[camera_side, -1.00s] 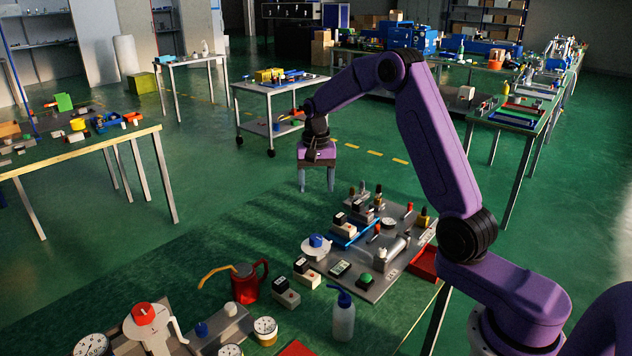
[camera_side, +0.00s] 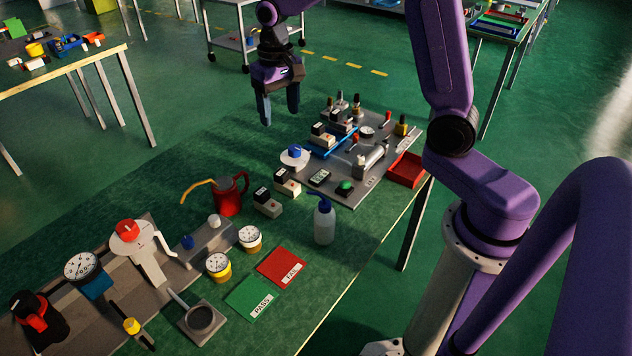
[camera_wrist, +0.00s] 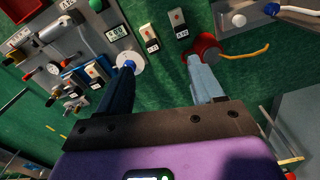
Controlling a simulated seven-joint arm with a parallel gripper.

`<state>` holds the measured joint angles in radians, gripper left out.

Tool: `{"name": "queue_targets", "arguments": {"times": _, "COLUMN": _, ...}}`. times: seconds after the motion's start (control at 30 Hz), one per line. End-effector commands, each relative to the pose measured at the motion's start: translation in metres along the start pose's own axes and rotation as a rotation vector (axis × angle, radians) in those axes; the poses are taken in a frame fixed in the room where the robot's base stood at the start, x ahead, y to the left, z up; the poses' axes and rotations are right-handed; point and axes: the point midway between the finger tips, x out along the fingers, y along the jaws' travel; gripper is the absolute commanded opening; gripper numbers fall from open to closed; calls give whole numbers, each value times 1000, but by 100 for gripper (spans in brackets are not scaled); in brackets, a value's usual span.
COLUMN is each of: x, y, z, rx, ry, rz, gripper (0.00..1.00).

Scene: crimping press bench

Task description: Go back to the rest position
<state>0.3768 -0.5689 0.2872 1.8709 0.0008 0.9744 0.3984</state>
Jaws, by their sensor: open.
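My gripper (camera_side: 279,108) is open and empty, held above the far edge of the green bench with its fingers pointing down. In the wrist view my gripper (camera_wrist: 160,85) shows its two fingers wide apart with nothing between them. Below it on the bench are a grey panel (camera_side: 350,190) with several fittings and a red oil can (camera_side: 228,196) with an orange spout. In the wrist view the red can (camera_wrist: 204,46) appears behind the right fingertip, and a white round part with a blue knob (camera_wrist: 130,64) appears beside the left fingertip.
A blue-capped bottle (camera_side: 324,222), a red tray (camera_side: 405,170), a green PASS card (camera_side: 252,298) and a red FAIL card (camera_side: 282,267) lie along the near side. Gauges and a grey press (camera_side: 150,262) stand at left. Bare bench top lies left of the can.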

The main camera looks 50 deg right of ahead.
Motion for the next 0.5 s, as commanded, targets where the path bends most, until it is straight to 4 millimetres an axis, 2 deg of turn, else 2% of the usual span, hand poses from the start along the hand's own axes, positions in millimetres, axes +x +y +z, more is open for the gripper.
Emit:
{"name": "queue_targets", "arguments": {"times": 0.1, "x": -7, "y": -15, "z": 34, "rx": -147, "ry": 4, "rz": -3, "gripper": 67}}
{"name": "queue_targets", "arguments": {"times": 0.23, "x": -11, "y": -26, "z": 72, "rx": -305, "ry": 5, "rz": -5, "gripper": 67}}
{"name": "queue_targets", "arguments": {"times": 0.5, "x": -17, "y": -30, "z": 154, "rx": -633, "ry": 9, "rz": -10, "gripper": 67}}
